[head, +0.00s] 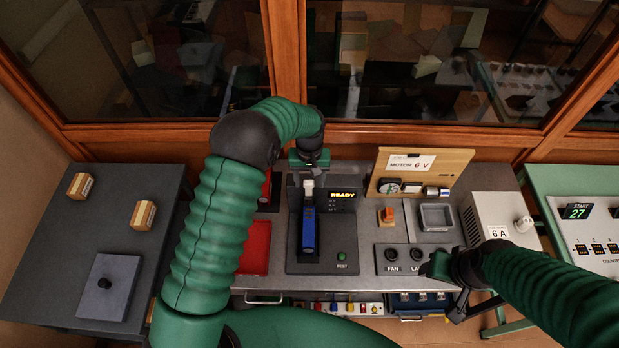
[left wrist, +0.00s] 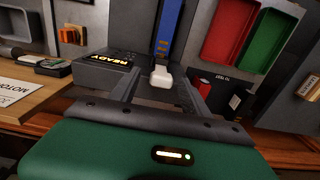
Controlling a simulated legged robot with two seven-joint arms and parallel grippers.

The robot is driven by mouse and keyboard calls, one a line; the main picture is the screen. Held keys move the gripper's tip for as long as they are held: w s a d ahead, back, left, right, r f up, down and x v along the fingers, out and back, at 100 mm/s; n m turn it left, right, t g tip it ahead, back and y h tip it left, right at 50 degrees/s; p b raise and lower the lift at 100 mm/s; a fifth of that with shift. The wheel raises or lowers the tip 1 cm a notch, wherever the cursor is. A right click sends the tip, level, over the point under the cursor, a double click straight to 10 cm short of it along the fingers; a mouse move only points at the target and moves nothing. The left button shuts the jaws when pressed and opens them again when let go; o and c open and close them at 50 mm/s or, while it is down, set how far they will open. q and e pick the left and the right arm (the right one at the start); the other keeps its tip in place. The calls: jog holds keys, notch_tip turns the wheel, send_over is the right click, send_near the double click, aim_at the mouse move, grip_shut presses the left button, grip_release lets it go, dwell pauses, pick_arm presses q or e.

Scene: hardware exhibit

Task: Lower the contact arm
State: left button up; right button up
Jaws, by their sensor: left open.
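The contact arm (head: 309,228) is a blue bar with a white tip on a dark test unit (head: 292,262) with a lit READY display and a green TEST button. Its angle is hard to judge from above. My left gripper (head: 308,170) is at the far, white end of the bar. In the left wrist view, the white tip (left wrist: 161,77) shows between the two spread fingers of my left gripper (left wrist: 161,90), with the blue bar (left wrist: 169,30) beyond it. Contact with the fingers cannot be made out. My right gripper (head: 447,282) hangs near the bench's front edge, its jaws unclear.
A red tray (head: 254,247) lies left of the unit. Right of it are an orange switch (head: 387,216), a grey dish (head: 436,216), FAN and LAMP knobs and a 6 A box (head: 497,215). A wooden MOTOR panel (head: 445,164) and the glass cabinet stand behind.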

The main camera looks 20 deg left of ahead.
pick_arm(q)
jog(key=shift+a, duration=0.1)
grip_shut()
dwell(1.2)
